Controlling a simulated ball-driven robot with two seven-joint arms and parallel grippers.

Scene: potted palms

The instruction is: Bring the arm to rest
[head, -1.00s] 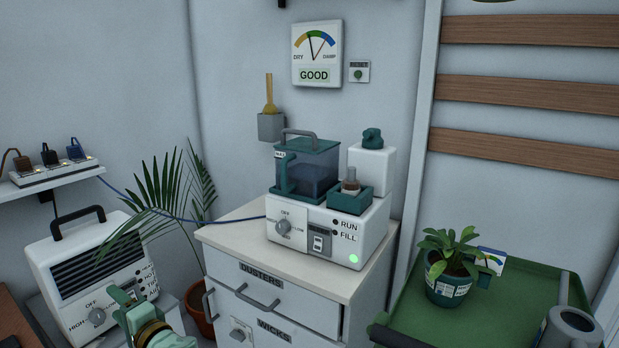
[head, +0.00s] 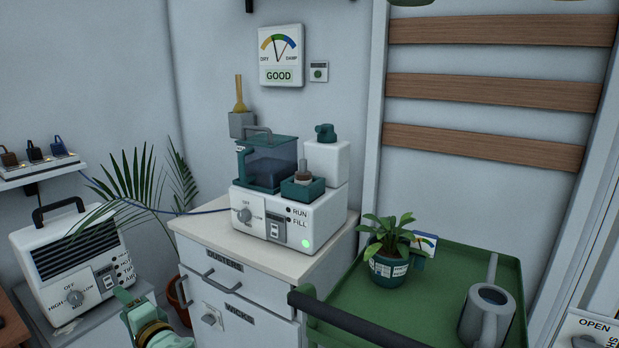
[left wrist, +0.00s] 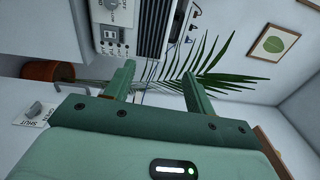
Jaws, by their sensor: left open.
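My left gripper (head: 128,300) shows at the bottom left of the head view, low in front of the white heater-like unit (head: 72,268) and left of the drawer cabinet. In the left wrist view my gripper (left wrist: 158,80) has its two green fingers apart, with nothing between them. The unit's grille and knob (left wrist: 112,8) and palm fronds (left wrist: 222,68) lie beyond the fingers. My right gripper is in neither view.
A cabinet (head: 268,308) carries a humidifier-like machine (head: 268,222) with a lit green light. Right of it, a green cart (head: 430,318) holds a potted plant (head: 388,262) and a grey watering can (head: 485,315). A potted palm (head: 135,190) stands behind the unit.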

